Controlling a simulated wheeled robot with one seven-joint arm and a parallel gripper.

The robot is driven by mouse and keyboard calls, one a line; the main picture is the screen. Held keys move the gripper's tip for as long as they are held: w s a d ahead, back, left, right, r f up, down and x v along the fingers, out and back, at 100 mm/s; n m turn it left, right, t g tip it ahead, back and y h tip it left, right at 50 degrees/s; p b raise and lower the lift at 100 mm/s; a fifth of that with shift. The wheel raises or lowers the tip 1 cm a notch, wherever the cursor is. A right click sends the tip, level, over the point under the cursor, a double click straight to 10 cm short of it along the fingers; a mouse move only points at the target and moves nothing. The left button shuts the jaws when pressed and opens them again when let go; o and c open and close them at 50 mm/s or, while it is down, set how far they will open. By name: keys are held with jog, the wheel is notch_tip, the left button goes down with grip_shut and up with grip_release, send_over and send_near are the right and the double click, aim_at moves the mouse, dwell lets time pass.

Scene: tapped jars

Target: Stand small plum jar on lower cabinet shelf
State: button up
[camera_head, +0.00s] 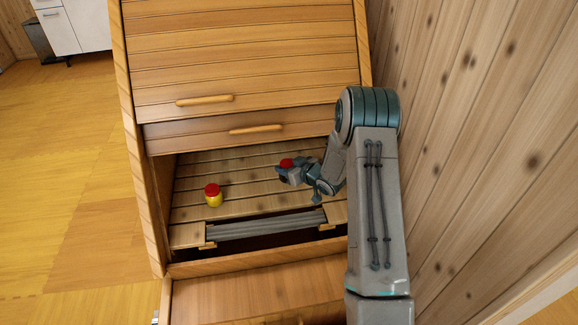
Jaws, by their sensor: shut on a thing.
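My gripper (284,174) reaches into the open cabinet from the right, above or at its slatted wooden shelf (240,177). It is shut on a small jar, the plum jar as far as I can tell. The jar's red top (287,163) shows just above the fingers. Its body is mostly hidden by the gripper, with only a little dark colour showing. I cannot tell whether its base touches the slats. The jar looks about upright.
A yellow jar with a red lid (213,195) stands on the slats to the left of my gripper. Slatted fronts with handles (205,99) overhang the opening. A grey ribbed strip (265,225) lies at the front. A wooden wall (480,130) is close on the right.

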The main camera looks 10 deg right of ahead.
jog(key=shift+w+d+f+n+y, duration=0.25)
jog(key=shift+w+n+y, duration=0.05)
jog(key=shift+y, duration=0.1)
jog(key=shift+s, duration=0.1)
jog(key=shift+s+d+f, duration=0.1)
jog(key=shift+f, duration=0.05)
jog(key=shift+f+b, duration=2.15)
jog(key=shift+f, duration=0.55)
jog(key=shift+f+b, duration=0.55)
jog(key=shift+f, duration=0.05)
jog(key=o, duration=1.4)
jog(key=shift+s, duration=0.1)
